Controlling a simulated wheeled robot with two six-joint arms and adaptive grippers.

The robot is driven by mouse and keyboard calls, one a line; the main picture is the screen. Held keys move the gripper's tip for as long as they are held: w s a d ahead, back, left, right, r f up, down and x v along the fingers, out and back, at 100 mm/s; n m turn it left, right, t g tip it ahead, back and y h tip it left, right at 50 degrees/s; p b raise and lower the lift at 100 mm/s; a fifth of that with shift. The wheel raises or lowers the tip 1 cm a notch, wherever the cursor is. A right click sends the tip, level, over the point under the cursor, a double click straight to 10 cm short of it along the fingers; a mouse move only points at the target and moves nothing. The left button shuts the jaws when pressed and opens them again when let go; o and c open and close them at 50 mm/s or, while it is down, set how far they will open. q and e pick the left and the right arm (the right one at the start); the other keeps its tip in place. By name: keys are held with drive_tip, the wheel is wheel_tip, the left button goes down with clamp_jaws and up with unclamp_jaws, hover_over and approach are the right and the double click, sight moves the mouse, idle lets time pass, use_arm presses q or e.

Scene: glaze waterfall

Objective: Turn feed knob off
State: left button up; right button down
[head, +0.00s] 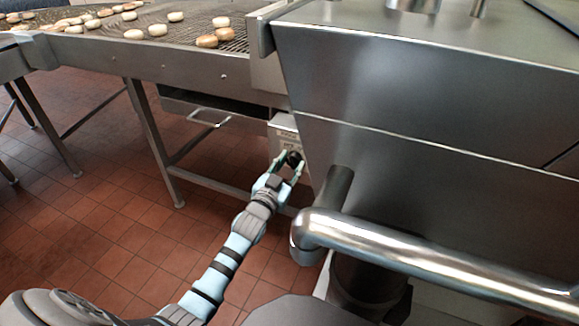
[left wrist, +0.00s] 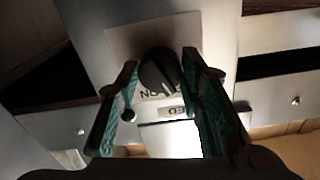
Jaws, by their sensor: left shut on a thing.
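The feed knob (left wrist: 160,72) is a round black knob with a pale pointer line, on a grey metal control plate (left wrist: 124,40). Lettering that looks like "ON" shows beside it, partly covered. My left gripper (left wrist: 158,85) has its green fingers on both sides of the knob and is shut on it. In the head view my left gripper (head: 287,172) reaches the small control box (head: 284,128) under the conveyor's end, and the knob (head: 294,158) shows dark between the fingers. My right gripper is not in view.
A large steel housing (head: 400,90) stands close to the right of the control box. A thick metal pipe (head: 420,258) crosses the lower right. The mesh conveyor (head: 165,50) carries several round buns. Open tiled floor (head: 110,200) lies to the left.

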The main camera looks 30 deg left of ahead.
use_arm(q)
drive_tip(key=shift+f+n, duration=0.15)
drive_tip(key=shift+n, duration=0.45)
drive_tip(key=o, duration=1.2)
drive_tip(key=shift+c, duration=0.2)
drive_tip(key=shift+s, duration=0.15)
drive_tip(key=s, duration=1.1)
drive_tip(key=shift+s+d, duration=0.4)
